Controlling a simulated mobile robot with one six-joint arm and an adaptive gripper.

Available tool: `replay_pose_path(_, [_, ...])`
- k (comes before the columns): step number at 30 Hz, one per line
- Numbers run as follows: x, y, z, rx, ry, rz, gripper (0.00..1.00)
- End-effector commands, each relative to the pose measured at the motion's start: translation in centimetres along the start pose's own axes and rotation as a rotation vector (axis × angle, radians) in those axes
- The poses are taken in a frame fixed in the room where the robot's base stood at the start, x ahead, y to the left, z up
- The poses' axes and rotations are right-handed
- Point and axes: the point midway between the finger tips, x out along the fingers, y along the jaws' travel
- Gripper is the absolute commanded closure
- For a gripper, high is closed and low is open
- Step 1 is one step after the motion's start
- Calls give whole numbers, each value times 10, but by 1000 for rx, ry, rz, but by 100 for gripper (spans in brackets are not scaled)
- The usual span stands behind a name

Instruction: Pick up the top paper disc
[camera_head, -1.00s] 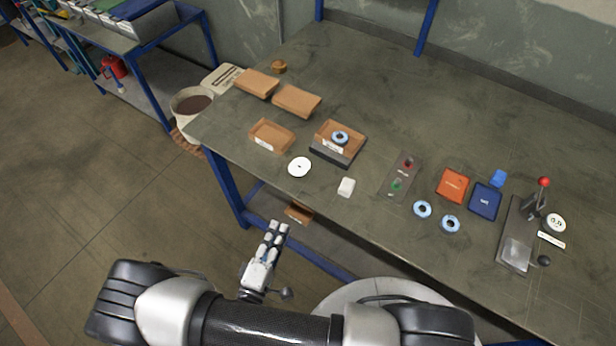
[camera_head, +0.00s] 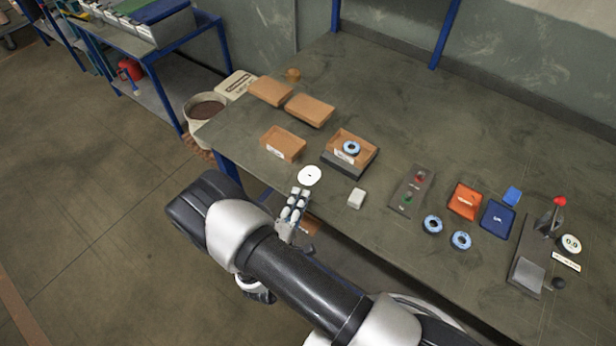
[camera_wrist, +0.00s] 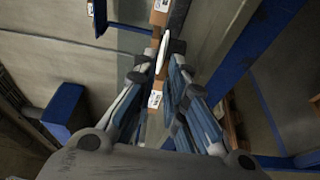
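I cannot tell how many discs are stacked there. In the wrist view a thin white shape, seemingly the disc edge-on (camera_wrist: 163,54), shows ahead between the fingertips. My gripper (camera_head: 300,193) is just in front of the disc, at the table edge.
An open cardboard tray (camera_head: 272,146) and a tray with a blue ring (camera_head: 352,148) stand behind the disc. Two blue rings, orange and blue boxes and a lever press (camera_head: 528,272) are further right.

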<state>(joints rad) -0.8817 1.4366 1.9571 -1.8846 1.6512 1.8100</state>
Motion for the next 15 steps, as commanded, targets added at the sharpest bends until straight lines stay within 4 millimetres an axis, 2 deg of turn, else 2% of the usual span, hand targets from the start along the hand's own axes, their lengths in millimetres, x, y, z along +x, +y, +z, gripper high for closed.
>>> replay_pose_path(3, [20, -2, 1, 3, -6, 0, 88])
replay_pose_path(6, [31, -2, 0, 2, -4, 0, 88])
replay_pose_path(15, [36, -1, 0, 0, -1, 0, 88])
